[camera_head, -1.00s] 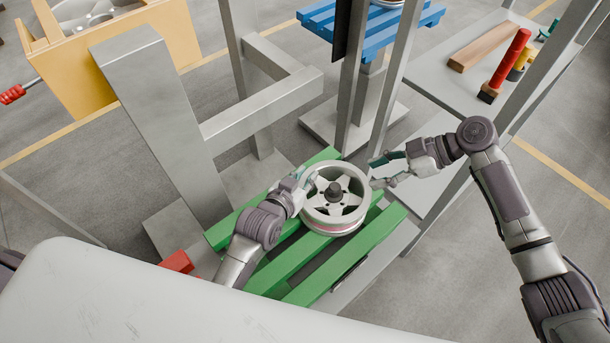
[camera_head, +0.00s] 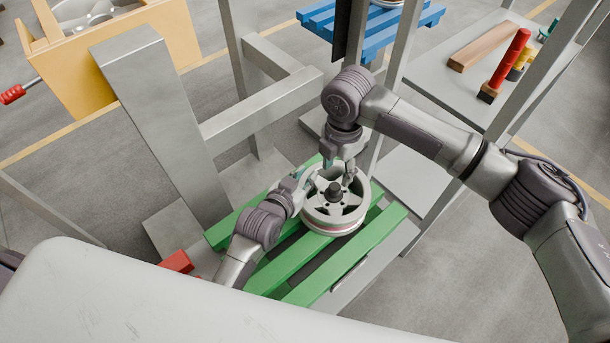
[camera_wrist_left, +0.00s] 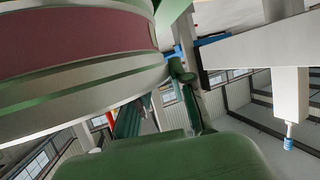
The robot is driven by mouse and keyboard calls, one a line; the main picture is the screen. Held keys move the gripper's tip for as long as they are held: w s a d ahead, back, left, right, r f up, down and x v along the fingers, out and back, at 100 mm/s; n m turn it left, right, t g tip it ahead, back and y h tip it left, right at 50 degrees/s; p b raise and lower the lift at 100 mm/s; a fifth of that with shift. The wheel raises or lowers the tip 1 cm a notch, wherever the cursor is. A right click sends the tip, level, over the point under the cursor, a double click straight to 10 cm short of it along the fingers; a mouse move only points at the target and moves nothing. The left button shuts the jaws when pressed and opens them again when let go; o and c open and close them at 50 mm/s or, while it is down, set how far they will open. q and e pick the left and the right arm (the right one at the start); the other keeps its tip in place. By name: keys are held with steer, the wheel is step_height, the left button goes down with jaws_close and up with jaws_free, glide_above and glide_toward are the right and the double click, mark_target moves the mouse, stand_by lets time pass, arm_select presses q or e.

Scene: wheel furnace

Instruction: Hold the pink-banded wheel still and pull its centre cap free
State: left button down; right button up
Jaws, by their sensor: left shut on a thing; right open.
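The pink-banded wheel (camera_head: 322,219) lies flat on the green slatted stand (camera_head: 275,265) in the head view. Its dark centre cap (camera_head: 334,190) sits in the hub. My left gripper (camera_head: 304,184) is shut on the wheel's left rim. In the left wrist view the wheel's pink band (camera_wrist_left: 80,42) fills the upper left, close to the gripper. My right gripper (camera_head: 338,172) is open and points down over the wheel, its fingers at or just above the cap. Whether they touch the cap cannot be told.
Grey posts and beams (camera_head: 165,110) stand left of and behind the stand. A blue slatted stand (camera_head: 372,32) is at the back. A grey table (camera_head: 440,75) at the right back holds a red-handled brush (camera_head: 510,58) and a wooden block (camera_head: 483,46). A yellow bin (camera_head: 110,60) is at far left.

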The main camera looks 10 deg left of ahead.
mark_target(335, 186)
steer(key=shift+f, duration=3.6)
jaws_close()
